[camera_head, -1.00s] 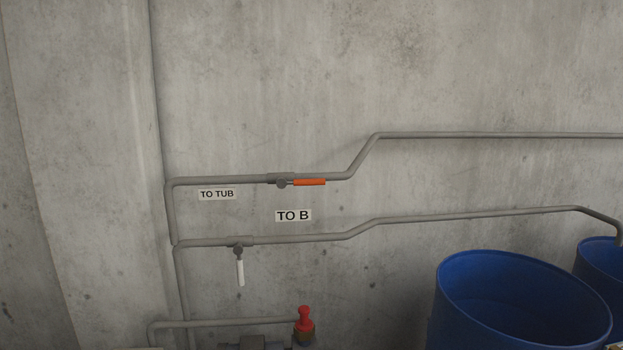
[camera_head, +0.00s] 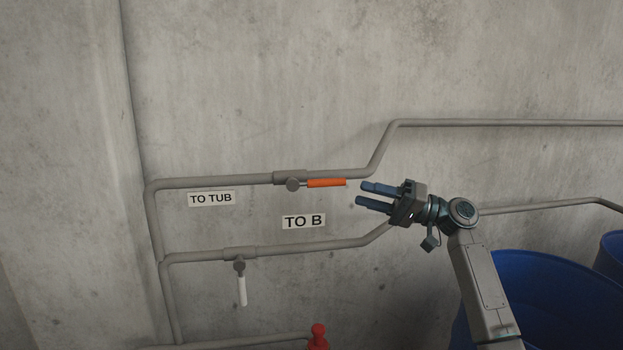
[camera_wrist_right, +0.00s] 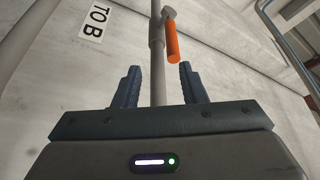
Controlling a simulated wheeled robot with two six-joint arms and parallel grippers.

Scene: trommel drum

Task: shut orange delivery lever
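The orange lever (camera_head: 327,183) lies level along the upper pipe (camera_head: 230,182), its handle pointing right from the valve body (camera_head: 292,184). The "TO TUB" label (camera_head: 211,199) is on the wall below that pipe. My right gripper (camera_head: 364,194) is open and empty, just right of the lever's free end and slightly below it, fingers pointing left. In the right wrist view the orange lever (camera_wrist_right: 172,42) shows ahead, beyond the open fingers (camera_wrist_right: 158,82) and nearer the right one. I see no contact. My left gripper is not in view.
A lower pipe (camera_head: 205,256) carries a white lever (camera_head: 242,290) hanging straight down, near the "TO B" label (camera_head: 304,221). A red fitting (camera_head: 318,337) is at the bottom. A blue barrel (camera_head: 560,285) stands behind my right arm. The concrete wall is close behind the pipes.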

